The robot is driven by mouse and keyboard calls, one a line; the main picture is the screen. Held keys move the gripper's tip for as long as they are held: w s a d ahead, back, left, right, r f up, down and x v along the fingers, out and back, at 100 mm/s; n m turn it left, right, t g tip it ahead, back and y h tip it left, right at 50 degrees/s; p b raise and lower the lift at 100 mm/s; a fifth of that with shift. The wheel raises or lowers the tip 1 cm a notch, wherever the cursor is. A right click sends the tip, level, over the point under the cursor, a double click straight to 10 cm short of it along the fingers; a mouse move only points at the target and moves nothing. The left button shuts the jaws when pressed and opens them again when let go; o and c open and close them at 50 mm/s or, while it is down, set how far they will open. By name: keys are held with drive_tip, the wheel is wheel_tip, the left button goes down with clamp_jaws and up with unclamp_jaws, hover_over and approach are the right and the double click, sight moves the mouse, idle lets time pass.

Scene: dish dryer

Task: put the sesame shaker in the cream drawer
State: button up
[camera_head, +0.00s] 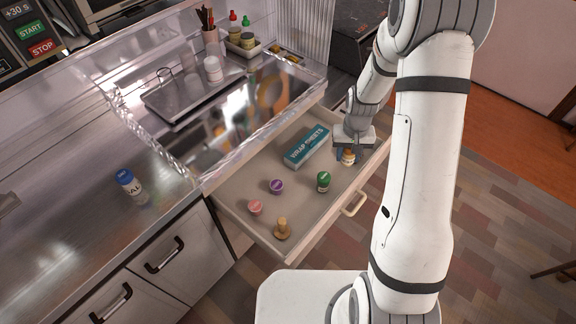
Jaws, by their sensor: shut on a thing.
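The cream drawer (232,191) is pulled open below the steel counter. My gripper (350,152) points down over the drawer's right end. It is shut on a small shaker with an orange-brown body and pale band, which I take as the sesame shaker (348,158). Its label is too small to read, and its upper part is hidden by the fingers. The shaker is upright, inside the drawer's outline and close to the front wall. I cannot tell whether it touches the drawer floor.
The drawer also holds a teal wrap box (307,147), a green jar (323,181), a purple jar (276,186), a pink jar (255,207) and a wooden piece (282,229). Bare drawer floor shows between them. A blue-capped salt shaker (131,186) stands on the counter.

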drive_tip(key=shift+a, duration=0.15)
drive_tip(key=shift+a+f, duration=0.15)
drive_tip(key=shift+n, duration=0.9)
drive_tip(key=s+a+b, duration=0.1)
drive_tip(key=a+b, duration=0.1)
drive_tip(key=b, duration=0.1)
drive_tip(key=s+a+f+b, duration=0.1)
drive_tip(key=a+b, duration=0.1)
drive_tip(key=b, duration=0.1)
drive_tip(key=s+a+f+b, duration=0.1)
drive_tip(key=a+b, duration=0.1)
drive_tip(key=shift+a+b, duration=0.4)
drive_tip(key=n+b, duration=0.2)
drive_tip(key=b, duration=0.4)
hover_over(302, 206)
drive_tip(key=f, duration=0.1)
wheel_tip(302, 206, down, 10)
drive_tip(key=shift+r+b, duration=0.15)
drive_tip(key=shift+b, duration=1.1)
